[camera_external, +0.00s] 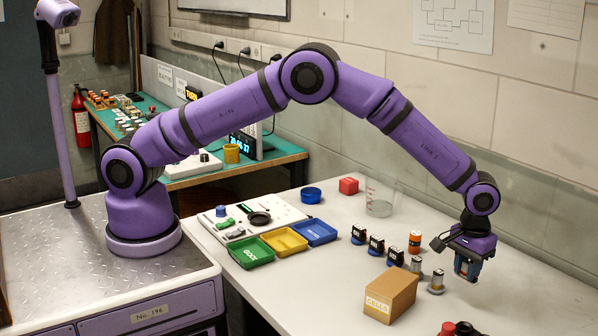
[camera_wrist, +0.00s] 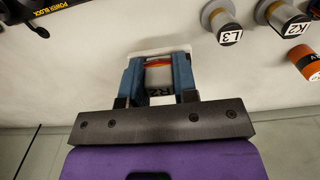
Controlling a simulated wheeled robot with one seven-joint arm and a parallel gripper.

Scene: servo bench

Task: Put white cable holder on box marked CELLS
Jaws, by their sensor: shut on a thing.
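The tan cardboard box marked CELLS (camera_external: 399,299) stands closed on the pale bench, front right in the external view. My gripper (camera_external: 467,271) points down to the right of the box, beside the small cylinders and low over the bench. In the wrist view my gripper (camera_wrist: 160,75) is shut on a pale grey-white piece (camera_wrist: 159,74) with an orange-red band and a dark marking. A white edge (camera_wrist: 160,53) shows just beyond the fingertips. I cannot tell whether the held piece is the white cable holder; the fingers hide it in the external view.
Small cylinders marked L3 (camera_wrist: 230,34) and K2 (camera_wrist: 291,27) and an orange one (camera_wrist: 304,63) stand close by. Red and black round things (camera_external: 456,328) lie at the front edge. A clear beaker (camera_external: 380,199) and coloured trays (camera_external: 284,241) are farther left.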

